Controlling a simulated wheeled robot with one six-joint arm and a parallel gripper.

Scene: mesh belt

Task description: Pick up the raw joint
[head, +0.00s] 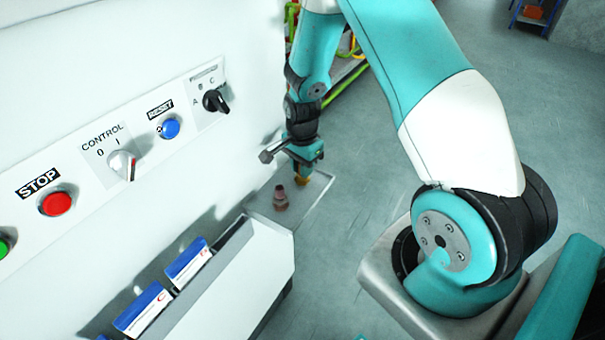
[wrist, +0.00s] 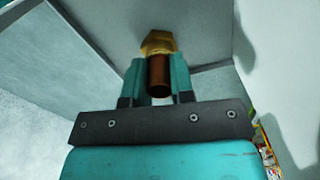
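My gripper (head: 310,168) points down over the right part of a small grey metal plate (head: 310,208) in the head view. In the wrist view its two teal fingers (wrist: 158,78) are closed around a joint with a copper-brown cylinder and a brass hexagonal end (wrist: 158,42). The brass end also shows as a yellow bit (head: 327,180) at the fingertips in the head view. A second, reddish-brown joint (head: 280,198) stands upright on the plate, left of my gripper and apart from it. I cannot tell from markings which joint is the raw one.
A white machine panel with a red stop button (head: 56,203), a blue reset button (head: 170,128) and knobs stands on the left. A white bin (head: 255,275) with blue-and-white boxes (head: 187,262) sits in front of the plate. Open floor lies to the right.

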